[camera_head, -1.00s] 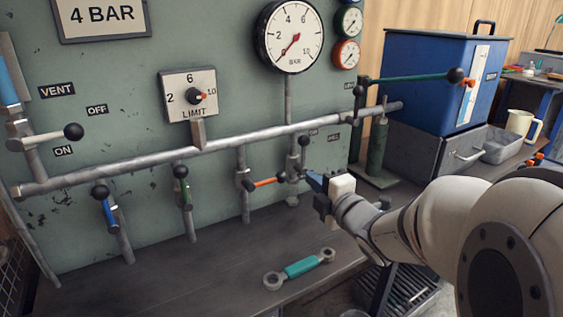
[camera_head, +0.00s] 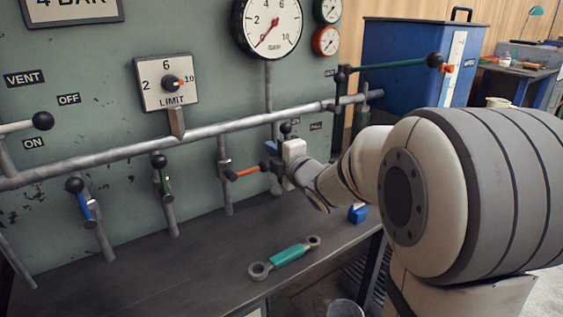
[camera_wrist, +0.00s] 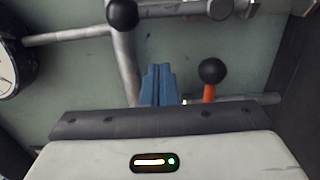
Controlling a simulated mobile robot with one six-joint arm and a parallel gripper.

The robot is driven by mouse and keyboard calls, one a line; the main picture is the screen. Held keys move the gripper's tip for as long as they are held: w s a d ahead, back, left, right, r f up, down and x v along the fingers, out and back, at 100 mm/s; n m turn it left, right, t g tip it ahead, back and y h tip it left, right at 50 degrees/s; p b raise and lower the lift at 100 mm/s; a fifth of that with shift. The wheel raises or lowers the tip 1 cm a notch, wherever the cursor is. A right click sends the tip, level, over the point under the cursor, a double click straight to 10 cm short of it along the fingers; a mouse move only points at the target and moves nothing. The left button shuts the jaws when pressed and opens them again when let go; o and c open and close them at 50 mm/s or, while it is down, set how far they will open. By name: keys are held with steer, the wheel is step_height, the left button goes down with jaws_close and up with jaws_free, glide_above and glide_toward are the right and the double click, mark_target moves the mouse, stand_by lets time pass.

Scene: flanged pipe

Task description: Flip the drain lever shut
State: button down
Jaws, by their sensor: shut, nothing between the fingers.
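No readable label shows which lever is the drain lever. Nearest my gripper are an upright lever with a black knob (camera_head: 285,127), on the pipe below the big gauge, and an orange lever (camera_head: 247,171), lying nearly level with its knob to the right. Both knobs also show in the wrist view: the upright lever's black knob (camera_wrist: 122,12) at the top, the orange lever (camera_wrist: 209,93) right of my fingers. My gripper (camera_head: 271,147) has its blue fingers (camera_wrist: 158,85) closed together and empty, between the two levers. Contact with either cannot be told.
A main pipe (camera_head: 205,133) crosses the panel. A blue lever (camera_head: 82,203), a green lever (camera_head: 163,180) and the white vent lever (camera_head: 20,125) are left. A green-handled wrench (camera_head: 288,255) and a blue block (camera_head: 357,214) lie on the bench. A long green lever (camera_head: 395,64) sticks out right.

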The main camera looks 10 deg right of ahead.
steer(key=shift+w+d, duration=0.5)
steer(key=shift+d, duration=0.4)
steer(key=shift+w+d, duration=0.45)
steer(key=shift+d, duration=0.4)
